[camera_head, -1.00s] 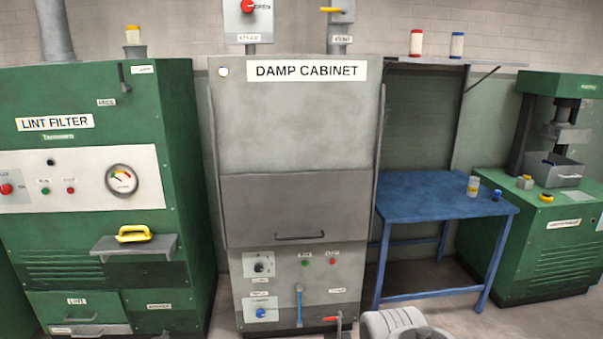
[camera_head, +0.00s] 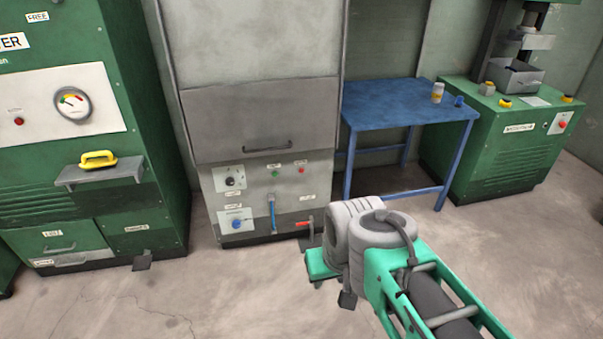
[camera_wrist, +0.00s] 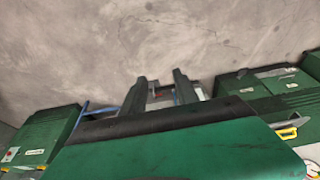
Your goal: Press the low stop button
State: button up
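No label in view lets me tell which button is the low stop. A small red button (camera_head: 302,170) sits on the grey cabinet's lower front, right of a green button (camera_head: 275,173). Another red button (camera_head: 18,121) is on the left green machine's white panel. In the head view my arm (camera_head: 370,240) stands in front of the cabinet's lower right; the fingers cannot be made out there. No button is touched in view.
The grey cabinet (camera_head: 250,115) has a black knob (camera_head: 230,181), a blue knob (camera_head: 237,224), a blue lever (camera_head: 272,212) and a red handle (camera_head: 305,222). A blue table (camera_head: 400,105) stands right of it. The floor (camera_head: 110,305) in front is largely clear.

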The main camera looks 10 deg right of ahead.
grip_shut()
dwell(1.5)
